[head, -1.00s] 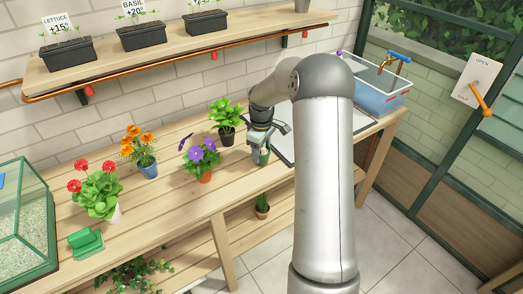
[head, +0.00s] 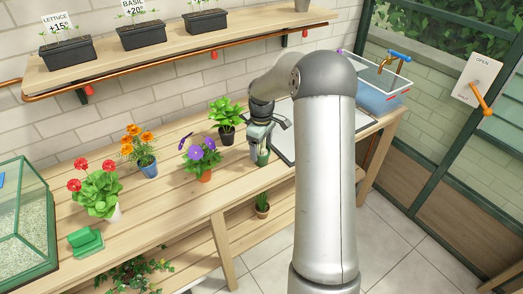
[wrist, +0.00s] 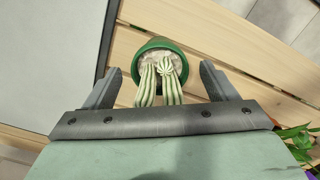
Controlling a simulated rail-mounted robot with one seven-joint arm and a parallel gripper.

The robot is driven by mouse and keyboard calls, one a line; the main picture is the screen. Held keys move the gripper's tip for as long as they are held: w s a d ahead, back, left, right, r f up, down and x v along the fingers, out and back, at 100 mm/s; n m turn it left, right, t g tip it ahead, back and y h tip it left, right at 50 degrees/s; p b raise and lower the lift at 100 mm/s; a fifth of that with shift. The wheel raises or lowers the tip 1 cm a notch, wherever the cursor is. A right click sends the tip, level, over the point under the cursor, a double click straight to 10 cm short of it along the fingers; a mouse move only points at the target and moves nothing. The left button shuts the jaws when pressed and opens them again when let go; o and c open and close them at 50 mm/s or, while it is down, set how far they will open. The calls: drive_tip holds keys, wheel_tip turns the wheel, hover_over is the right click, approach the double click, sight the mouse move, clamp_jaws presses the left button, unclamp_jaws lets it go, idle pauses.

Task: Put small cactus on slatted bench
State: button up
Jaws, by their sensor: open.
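The small cactus (wrist: 162,80) has pale green ribbed stems in a green pot (wrist: 143,48). In the wrist view it stands over wooden slats, between the spread fingers of my gripper (wrist: 162,73). My gripper is open, with a gap on each side of the stems. In the head view the cactus pot (head: 263,157) shows just below my gripper (head: 264,143), near the front edge of the slatted bench (head: 160,203). My gripper hides part of it there.
A grey-white tray (head: 283,137) lies right of the cactus. A leafy plant (head: 226,115) in a black pot and purple flowers (head: 203,155) stand to the left. A spiky plant (head: 262,200) sits on the lower shelf. Bench front-left of the cactus is clear.

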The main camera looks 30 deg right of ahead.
wheel_tip(320, 180, up, 10)
drive_tip(key=shift+f, duration=0.1)
drive_tip(key=s+a+r+m, duration=0.1)
drive_tip(key=s+a+m, duration=0.1)
drive_tip(key=s+a, duration=0.7)
drive_tip(key=s+a+r+m, duration=0.2)
drive_tip(key=s+a, duration=0.4)
drive_tip(key=s, duration=0.7)
drive_tip(key=s+a+f+m, duration=0.2)
drive_tip(key=s+f, duration=0.1)
drive_tip(key=s, duration=0.7)
drive_tip(key=shift+s+f+m, duration=0.15)
drive_tip(key=shift+f+m, duration=0.05)
drive_tip(key=shift+m, duration=0.1)
